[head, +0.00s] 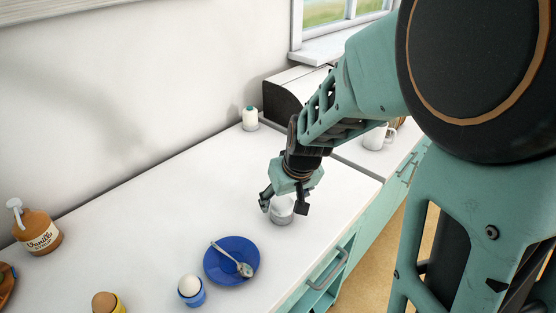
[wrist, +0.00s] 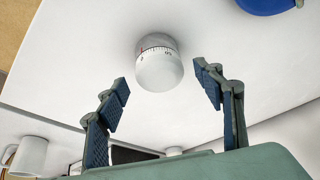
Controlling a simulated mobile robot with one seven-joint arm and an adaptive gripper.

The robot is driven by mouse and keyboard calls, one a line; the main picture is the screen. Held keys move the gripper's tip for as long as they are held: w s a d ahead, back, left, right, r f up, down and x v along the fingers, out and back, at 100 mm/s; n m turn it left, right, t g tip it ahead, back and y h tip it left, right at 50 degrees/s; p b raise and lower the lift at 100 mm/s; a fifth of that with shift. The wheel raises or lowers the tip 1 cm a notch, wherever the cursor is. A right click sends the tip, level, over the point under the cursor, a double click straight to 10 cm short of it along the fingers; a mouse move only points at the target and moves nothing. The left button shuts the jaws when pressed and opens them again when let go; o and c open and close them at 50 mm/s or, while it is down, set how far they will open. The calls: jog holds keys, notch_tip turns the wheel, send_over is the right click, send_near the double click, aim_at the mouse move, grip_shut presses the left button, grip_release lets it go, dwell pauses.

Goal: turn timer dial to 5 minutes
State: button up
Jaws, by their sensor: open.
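The timer (head: 281,210) is a small white round kitchen timer with a grey base, standing on the white counter near its front edge in the head view. In the wrist view the timer (wrist: 159,66) shows its white dial top and a scale band with small marks and a red mark; the setting is too small to read. My gripper (head: 284,205) is above and around the timer in the head view, hiding part of it. In the wrist view my gripper (wrist: 161,82) is open, one finger on each side of the dial, with clear gaps to both.
A blue plate (head: 217,265) with a spoon lies to the left of the timer, beside an egg in a blue cup (head: 191,297). A syrup bottle (head: 38,232) stands far left. A white mug (head: 377,137) and a small white-topped jar (head: 250,118) stand farther back. Counter around the timer is clear.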

jog(key=shift+w+f, duration=0.2)
jog(key=shift+f, duration=0.3)
jog(key=c, duration=1.2)
jog(key=shift+o, duration=0.2)
jog(key=shift+r, duration=0.1)
jog(key=shift+a+r+p, duration=0.1)
jog(key=shift+p, duration=0.5)
jog(key=shift+s+r+m+p, duration=0.1)
jog(key=shift+m+p, duration=0.3)
jog(key=shift+p, duration=0.1)
jog(key=m+h+p, duration=0.1)
jog(key=p, duration=0.2)
jog(key=shift+a+m, duration=0.1)
jog(key=shift+m, duration=0.3)
jog(key=m+p, duration=0.2)
jog(key=p, duration=0.1)
jog(key=shift+h, duration=0.4)
jog(key=shift+f+m, duration=0.25)
jog(key=shift+m, duration=0.05)
